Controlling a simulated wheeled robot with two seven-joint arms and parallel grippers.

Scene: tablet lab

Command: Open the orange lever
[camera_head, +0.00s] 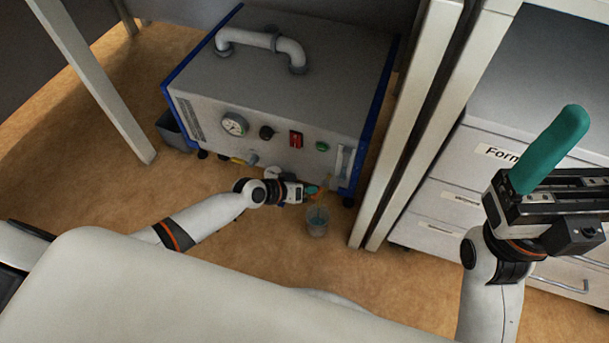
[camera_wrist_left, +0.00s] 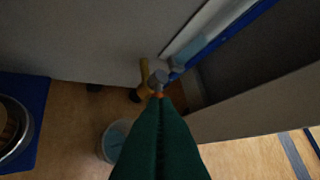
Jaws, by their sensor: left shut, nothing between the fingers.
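The orange lever (camera_head: 328,182) is at the lower right front corner of the grey machine (camera_head: 262,107), small and partly hidden by my left gripper. My left gripper (camera_head: 312,189) is shut and empty, its green fingertips right beside the lever. In the left wrist view the green fingers (camera_wrist_left: 159,135) are together; their tips overlap a small orange piece below a grey fitting (camera_wrist_left: 158,78). A yellow-orange bar (camera_wrist_left: 144,70) stands just left of it. I cannot tell whether the fingers touch the lever. My right gripper (camera_head: 545,150) is raised at the right, its green fingers together.
A clear cup (camera_head: 318,222) stands on the floor just below the left gripper; it also shows in the left wrist view (camera_wrist_left: 114,142). White table legs (camera_head: 400,150) and a drawer cabinet (camera_head: 455,165) stand to the right.

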